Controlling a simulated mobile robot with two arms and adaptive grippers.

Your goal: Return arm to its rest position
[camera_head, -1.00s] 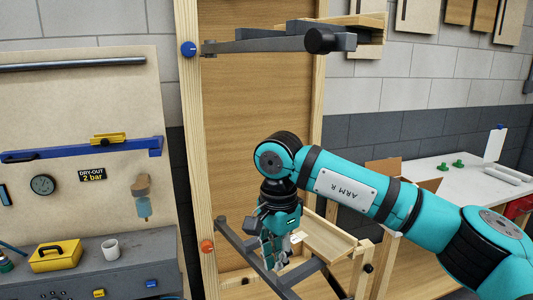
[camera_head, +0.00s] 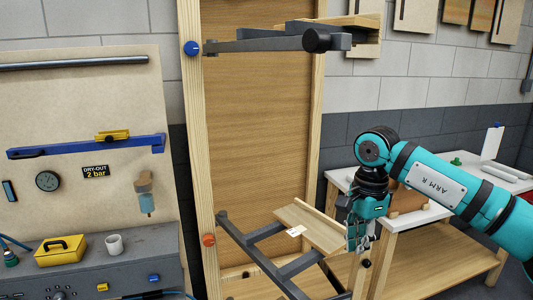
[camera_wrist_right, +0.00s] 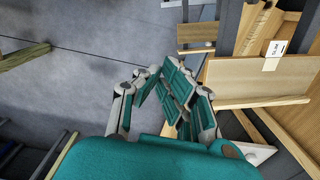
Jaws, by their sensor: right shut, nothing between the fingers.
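My right arm, marked ARM-R, comes in from the right in the head view. Its gripper (camera_head: 359,240) points down in front of the white-topped bench, to the right of the wooden frame. The right gripper also shows in the right wrist view (camera_wrist_right: 180,90), its fingers together and holding nothing. It hangs apart from the wooden ledge with a small white label (camera_head: 296,230). My left gripper is in neither view.
A tall wooden panel in a frame (camera_head: 265,130) stands at the centre, with dark metal bars (camera_head: 285,262) low in front. A white-topped bench (camera_head: 412,219) is at the right. A grey console (camera_head: 150,245) at the left holds a yellow box (camera_head: 60,252) and a white mug (camera_head: 113,245).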

